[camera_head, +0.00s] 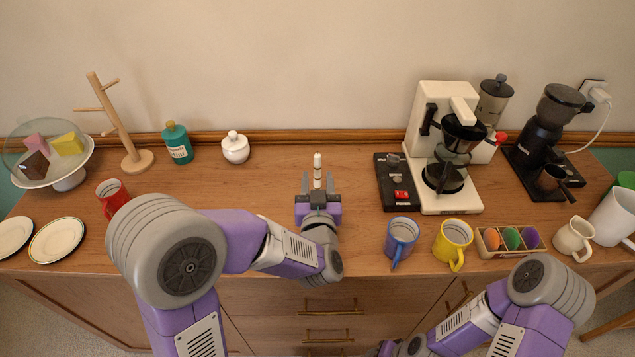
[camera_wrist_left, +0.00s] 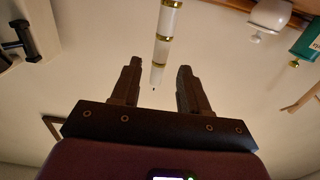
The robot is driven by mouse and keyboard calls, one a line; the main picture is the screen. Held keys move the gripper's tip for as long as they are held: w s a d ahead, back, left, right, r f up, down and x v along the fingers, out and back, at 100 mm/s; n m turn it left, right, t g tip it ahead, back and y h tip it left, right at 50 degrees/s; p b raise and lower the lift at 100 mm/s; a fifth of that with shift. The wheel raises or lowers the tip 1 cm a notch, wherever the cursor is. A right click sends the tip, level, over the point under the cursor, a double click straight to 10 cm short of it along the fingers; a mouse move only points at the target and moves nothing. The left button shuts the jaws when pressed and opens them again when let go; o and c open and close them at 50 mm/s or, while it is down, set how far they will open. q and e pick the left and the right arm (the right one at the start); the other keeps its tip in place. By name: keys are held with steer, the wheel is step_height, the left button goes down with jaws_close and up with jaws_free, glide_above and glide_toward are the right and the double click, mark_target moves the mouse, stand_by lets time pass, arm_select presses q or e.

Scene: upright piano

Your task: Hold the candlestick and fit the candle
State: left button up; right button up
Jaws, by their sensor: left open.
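A slim white column with gold bands (camera_head: 317,170) stands upright on the wooden top, near its middle. In the left wrist view, which is upside down, the banded column (camera_wrist_left: 165,40) ends in a plain white part with a dark wick-like tip (camera_wrist_left: 153,88). I cannot tell exactly where candlestick and candle meet. My left gripper (camera_head: 318,182) is open, its fingers pointing to the back, one on each side of the column in the picture. I see no grip on it. It also shows in the left wrist view (camera_wrist_left: 155,88). My right arm shows at lower right; its gripper does not show clearly.
A black box with a red switch (camera_head: 398,182) and a coffee maker (camera_head: 445,150) stand to the right. A blue mug (camera_head: 401,240) and yellow mug (camera_head: 453,243) are near the front edge. A white lidded pot (camera_head: 235,148) and red mug (camera_head: 110,197) stand left.

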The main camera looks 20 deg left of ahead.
mark_target(317, 169)
arm_select(q)
steer(key=b+x, duration=0.1)
steer(key=x, duration=0.4)
steer(key=shift+r, duration=0.1)
jaws_close()
